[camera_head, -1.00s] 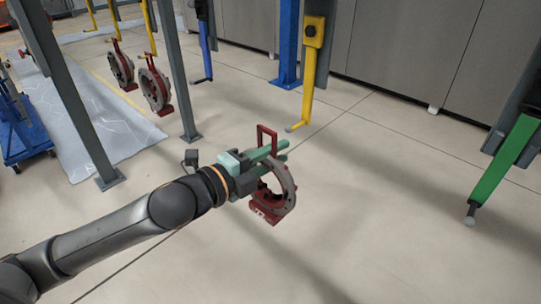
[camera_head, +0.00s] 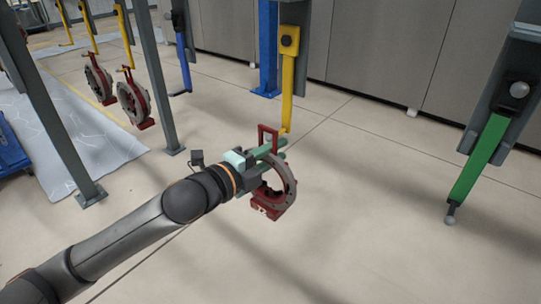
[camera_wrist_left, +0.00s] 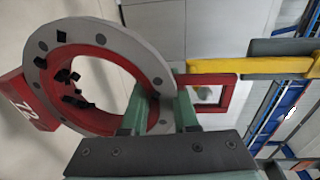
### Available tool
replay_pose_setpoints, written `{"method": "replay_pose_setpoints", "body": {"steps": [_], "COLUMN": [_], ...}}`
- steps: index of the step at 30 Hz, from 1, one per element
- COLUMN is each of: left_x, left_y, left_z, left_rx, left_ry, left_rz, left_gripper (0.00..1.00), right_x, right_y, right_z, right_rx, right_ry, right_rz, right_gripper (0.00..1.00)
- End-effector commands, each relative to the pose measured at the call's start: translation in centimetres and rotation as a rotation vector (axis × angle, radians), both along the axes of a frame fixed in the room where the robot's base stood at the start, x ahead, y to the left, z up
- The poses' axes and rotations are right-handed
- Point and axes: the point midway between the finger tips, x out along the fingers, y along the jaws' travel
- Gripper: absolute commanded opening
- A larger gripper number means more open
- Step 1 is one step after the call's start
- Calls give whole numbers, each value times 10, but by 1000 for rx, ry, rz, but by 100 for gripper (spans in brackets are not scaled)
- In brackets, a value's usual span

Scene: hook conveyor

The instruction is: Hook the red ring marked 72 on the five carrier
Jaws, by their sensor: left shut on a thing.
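The red and grey ring (camera_head: 283,192) is in my left gripper (camera_head: 279,150), off the floor, with its rectangular red loop (camera_head: 268,138) upward. In the left wrist view, the ring (camera_wrist_left: 115,50) shows a red block marked 72 (camera_wrist_left: 27,107), and both green fingers of the left gripper (camera_wrist_left: 158,110) close on it. A yellow carrier (camera_head: 288,85) hangs just behind the loop; in the wrist view the carrier (camera_wrist_left: 245,66) overlaps the loop's edge. I cannot tell whether they touch. No five is readable on any carrier. My right gripper is out of view.
A green carrier (camera_head: 483,155) hangs at right and a blue one (camera_head: 183,55) at left. Red rings (camera_head: 134,102) hang on yellow carriers at the far left. Grey posts (camera_head: 157,80) and a blue post (camera_head: 267,45) stand nearby. The floor at front right is clear.

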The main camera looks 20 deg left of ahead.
Motion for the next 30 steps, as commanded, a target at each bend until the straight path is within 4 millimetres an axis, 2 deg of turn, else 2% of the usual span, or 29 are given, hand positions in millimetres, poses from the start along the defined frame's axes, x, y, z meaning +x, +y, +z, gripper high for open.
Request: {"method": "replay_pose_setpoints", "body": {"steps": [8, 16, 30], "left_x": [15, 26, 32], "left_y": [-5, -9, -12], "left_z": [3, -2, -10], "left_rx": [-4, -3, -2], "left_ry": [-10, -9, -9], "left_rz": [0, 0, -1], "left_gripper": [0, 0, 0], "right_x": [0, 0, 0], "right_y": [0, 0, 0], "right_z": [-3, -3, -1], "right_rx": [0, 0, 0], "right_ry": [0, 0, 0], "right_rz": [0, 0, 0], "right_gripper": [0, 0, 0]}}
